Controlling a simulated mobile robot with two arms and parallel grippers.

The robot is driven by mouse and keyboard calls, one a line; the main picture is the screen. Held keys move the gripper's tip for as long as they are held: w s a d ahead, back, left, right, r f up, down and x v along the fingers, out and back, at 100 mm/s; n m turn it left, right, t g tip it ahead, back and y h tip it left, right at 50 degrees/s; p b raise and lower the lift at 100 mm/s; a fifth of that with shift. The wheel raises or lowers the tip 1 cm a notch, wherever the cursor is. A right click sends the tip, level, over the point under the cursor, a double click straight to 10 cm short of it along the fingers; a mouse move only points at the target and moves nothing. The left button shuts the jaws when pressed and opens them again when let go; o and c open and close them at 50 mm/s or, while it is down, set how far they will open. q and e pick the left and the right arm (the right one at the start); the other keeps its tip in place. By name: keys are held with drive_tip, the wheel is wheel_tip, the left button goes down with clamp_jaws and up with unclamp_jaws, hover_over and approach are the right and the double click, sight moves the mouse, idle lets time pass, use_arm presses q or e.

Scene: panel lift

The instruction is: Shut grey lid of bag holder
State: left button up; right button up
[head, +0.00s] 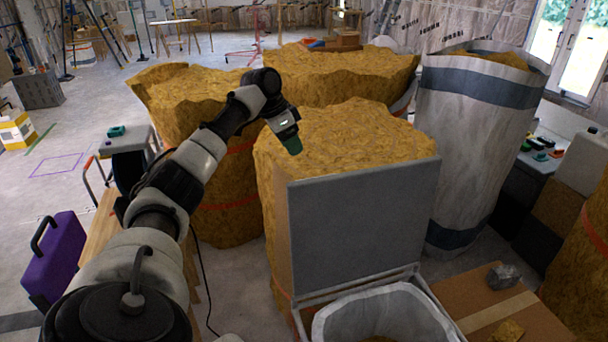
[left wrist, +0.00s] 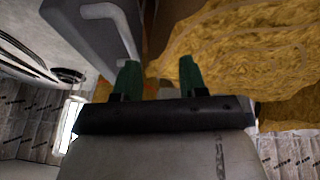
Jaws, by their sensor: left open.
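The grey lid (head: 362,222) of the bag holder stands open, close to upright, at the back of the holder. The holder's pale frame (head: 432,296) surrounds a white bag (head: 330,325) at the bottom of the head view. My left gripper (head: 291,143) is above the lid's upper left corner in the picture, apart from it, with yellow-brown bales behind. In the left wrist view, the left gripper (left wrist: 160,76) has its green fingers spread with nothing between them. A grey panel with a light bar, probably the lid (left wrist: 82,36), shows at upper left there. My right gripper is out of view.
Tall yellow-brown bales (head: 335,140) stand close behind the lid. A large white sack (head: 470,145) with grey bands stands to the right. A cardboard box (head: 500,318) is beside the holder; a purple case (head: 55,260) is at the left.

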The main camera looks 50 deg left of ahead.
use_arm(q)
drive_tip(key=shift+g+h, duration=0.4)
drive_tip(key=shift+h, duration=0.5)
drive_tip(key=d+f, duration=0.5)
drive_tip(key=f, duration=0.1)
drive_tip(key=shift+d+f+p, duration=0.3)
drive_tip(key=shift+d+p, duration=0.05)
drive_tip(key=shift+d, duration=0.05)
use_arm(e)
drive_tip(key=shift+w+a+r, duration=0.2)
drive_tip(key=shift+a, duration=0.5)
use_arm(q)
clamp_jaws()
